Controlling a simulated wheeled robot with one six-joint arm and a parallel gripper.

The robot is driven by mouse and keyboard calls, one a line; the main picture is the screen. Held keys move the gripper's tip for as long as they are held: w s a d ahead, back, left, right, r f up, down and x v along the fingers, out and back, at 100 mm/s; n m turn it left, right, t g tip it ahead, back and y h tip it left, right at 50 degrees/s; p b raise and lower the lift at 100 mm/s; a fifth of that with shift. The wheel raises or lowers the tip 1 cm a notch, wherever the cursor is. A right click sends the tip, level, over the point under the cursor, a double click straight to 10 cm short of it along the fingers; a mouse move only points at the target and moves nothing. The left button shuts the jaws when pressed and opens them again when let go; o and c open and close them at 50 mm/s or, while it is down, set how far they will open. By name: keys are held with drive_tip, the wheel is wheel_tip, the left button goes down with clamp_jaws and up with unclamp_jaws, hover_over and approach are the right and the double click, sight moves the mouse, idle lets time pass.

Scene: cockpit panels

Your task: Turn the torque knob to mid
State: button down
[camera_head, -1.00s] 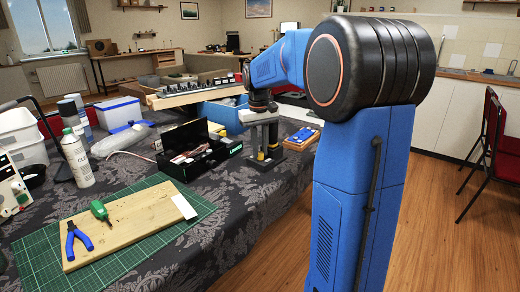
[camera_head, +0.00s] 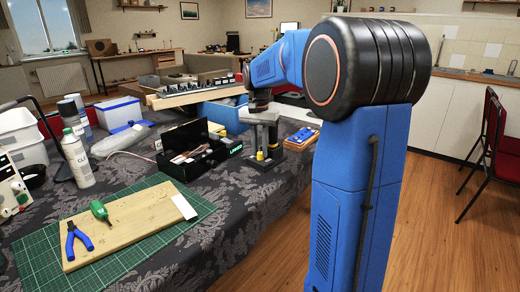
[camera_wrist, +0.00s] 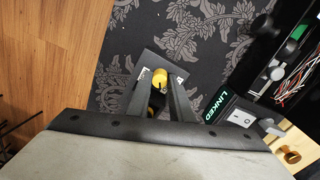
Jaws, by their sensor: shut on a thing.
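A yellow round knob (camera_wrist: 159,76) sits on a small grey panel (camera_wrist: 150,57) on the dark patterned cloth in the wrist view. Small marks on the panel are too small to read, so I cannot tell its setting. My gripper (camera_wrist: 160,84) comes down over the knob, with a dark finger on each side, shut on it. In the head view my gripper (camera_head: 262,152) stands at the table's right part, with a bit of yellow between its fingers. My fingers hide part of the knob and panel.
Next to it stands a black box (camera_head: 180,168) with wires and a green "LINKED" label, close to my gripper. A wooden board with blue switches (camera_head: 302,135) lies to the right. A cutting mat (camera_head: 40,255) with tools is at front left.

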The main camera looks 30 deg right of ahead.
sight(259, 153)
drive_tip(key=shift+m, duration=0.3)
drive_tip(key=c, duration=1.9)
unclamp_jaws()
drive_tip(key=shift+o, duration=0.2)
drive_tip(key=shift+r, duration=0.1)
wheel_tip(259, 153, up, 17)
drive_tip(key=shift+w+a+r, duration=0.15)
drive_tip(key=shift+w, duration=0.1)
